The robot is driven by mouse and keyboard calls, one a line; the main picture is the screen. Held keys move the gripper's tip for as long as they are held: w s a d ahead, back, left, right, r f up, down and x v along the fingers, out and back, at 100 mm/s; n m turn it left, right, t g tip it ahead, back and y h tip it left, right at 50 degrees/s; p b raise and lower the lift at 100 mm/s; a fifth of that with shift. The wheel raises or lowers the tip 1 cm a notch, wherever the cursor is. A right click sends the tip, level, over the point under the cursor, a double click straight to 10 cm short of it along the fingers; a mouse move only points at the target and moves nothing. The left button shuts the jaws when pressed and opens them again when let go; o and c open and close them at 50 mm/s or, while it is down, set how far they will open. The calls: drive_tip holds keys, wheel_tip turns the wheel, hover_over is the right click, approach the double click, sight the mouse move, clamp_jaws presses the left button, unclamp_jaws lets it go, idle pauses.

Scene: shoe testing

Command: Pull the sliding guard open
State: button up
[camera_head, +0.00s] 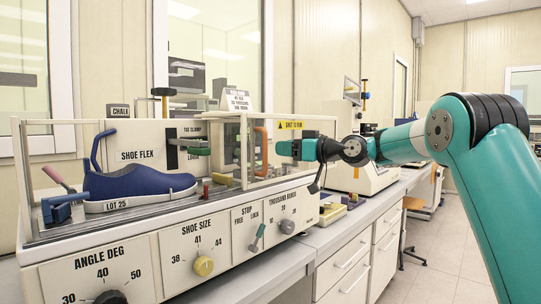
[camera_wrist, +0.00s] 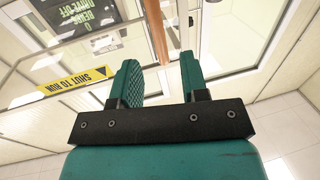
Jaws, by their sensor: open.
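The guard is a clear panel in a pale frame along the front of the shoe flex machine, with a yellow "SHUT TO RUN" label (camera_head: 290,125). Its orange handle (camera_head: 261,150) stands upright toward the right end of the machine. My gripper (camera_head: 280,148) is just right of the handle, pointing left at it. In the wrist view my gripper (camera_wrist: 158,66) has its two teal fingers apart, with the orange handle (camera_wrist: 156,30) lined up with the gap between them. Contact cannot be told. The label shows upside down in the wrist view (camera_wrist: 75,90).
A blue shoe (camera_head: 140,184) marked LOT 25 sits inside the machine at left. The front panel carries a yellow shoe size knob (camera_head: 203,266) and a stop lever (camera_head: 257,238). A grey bench (camera_head: 345,235) runs on to the right, with other equipment behind my arm.

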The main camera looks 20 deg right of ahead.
drive_tip(key=b+v, duration=0.2)
drive_tip(key=v, duration=0.7)
drive_tip(key=shift+s+d, duration=0.2)
drive_tip(key=shift+s, duration=0.15)
drive_tip(key=s+a+f+g+h+p, duration=0.1)
drive_tip(key=s+a+f+g, duration=0.3)
drive_tip(key=a, duration=0.5)
drive_tip(key=s+a+f+g+h+p, duration=0.1)
drive_tip(key=s+a+f+g, duration=0.2)
drive_tip(key=s+a, duration=0.45)
drive_tip(key=s+a+f+g+h, duration=0.1)
drive_tip(key=s+f, duration=0.3)
drive_tip(key=s, duration=0.4)
drive_tip(key=s+a+f+g+h+p, duration=0.1)
drive_tip(key=s+a+f+g+h, duration=0.1)
drive_tip(key=s, duration=0.6)
drive_tip(key=s+a+f+g+h+p, duration=0.1)
drive_tip(key=s+f+g, duration=0.3)
drive_tip(key=s, duration=0.5)
wheel_tip(320, 180, down, 2)
drive_tip(key=shift+f+m+h, duration=0.1)
drive_tip(key=shift+m+h, duration=0.3)
drive_tip(key=shift+h, duration=0.2)
